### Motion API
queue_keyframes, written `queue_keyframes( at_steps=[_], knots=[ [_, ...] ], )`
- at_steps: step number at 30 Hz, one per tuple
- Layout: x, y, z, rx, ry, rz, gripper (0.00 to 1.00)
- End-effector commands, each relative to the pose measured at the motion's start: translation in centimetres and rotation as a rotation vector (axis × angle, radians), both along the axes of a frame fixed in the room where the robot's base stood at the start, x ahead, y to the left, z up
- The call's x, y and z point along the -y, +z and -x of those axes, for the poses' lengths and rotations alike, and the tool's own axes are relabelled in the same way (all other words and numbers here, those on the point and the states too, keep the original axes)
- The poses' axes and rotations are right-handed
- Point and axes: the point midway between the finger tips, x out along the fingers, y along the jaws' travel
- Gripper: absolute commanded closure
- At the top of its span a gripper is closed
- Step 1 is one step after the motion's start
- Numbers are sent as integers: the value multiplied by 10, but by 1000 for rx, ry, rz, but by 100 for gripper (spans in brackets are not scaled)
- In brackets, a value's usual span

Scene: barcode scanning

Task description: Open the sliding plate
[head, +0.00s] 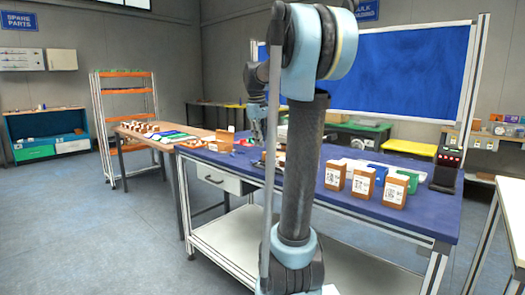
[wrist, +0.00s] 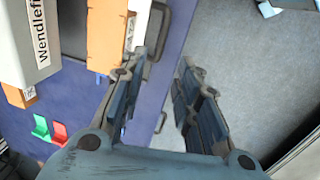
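A white drawer front (head: 220,180) with a dark handle sits under the left end of the blue worktable (head: 340,212) in the head view. No other part shows clearly as a sliding plate. In the wrist view a dark, loop-shaped handle (wrist: 157,47) stands at the table's edge, close to my gripper (wrist: 157,75). My fingers are spread to either side of the handle's near end, with nothing held between them. Whether they touch it, I cannot tell. In the head view my gripper (head: 257,132) hangs over the table's left part, partly hidden by my arm.
In the wrist view, a grey box with lettering (wrist: 45,40), an orange-brown box (wrist: 108,35) and small green (wrist: 40,127) and red (wrist: 59,133) pieces lie left of my gripper. Open floor (wrist: 245,70) lies right. Several brown labelled boxes (head: 362,182) and a black device (head: 447,165) stand at the table's right.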

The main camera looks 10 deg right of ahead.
Motion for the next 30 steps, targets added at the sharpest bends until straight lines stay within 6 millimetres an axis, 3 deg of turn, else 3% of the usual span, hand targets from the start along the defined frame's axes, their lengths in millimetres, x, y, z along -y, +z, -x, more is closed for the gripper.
queue_keyframes(
  at_steps=[7, 20, 23, 30],
  knots=[
    [-3, 16, 2, 0, 1, 0, 70],
    [-4, 13, 9, 3, -8, -4, 70],
    [-6, 4, 28, 11, -35, -14, 70],
    [-13, -36, 97, 43, -151, -57, 70]
  ],
)
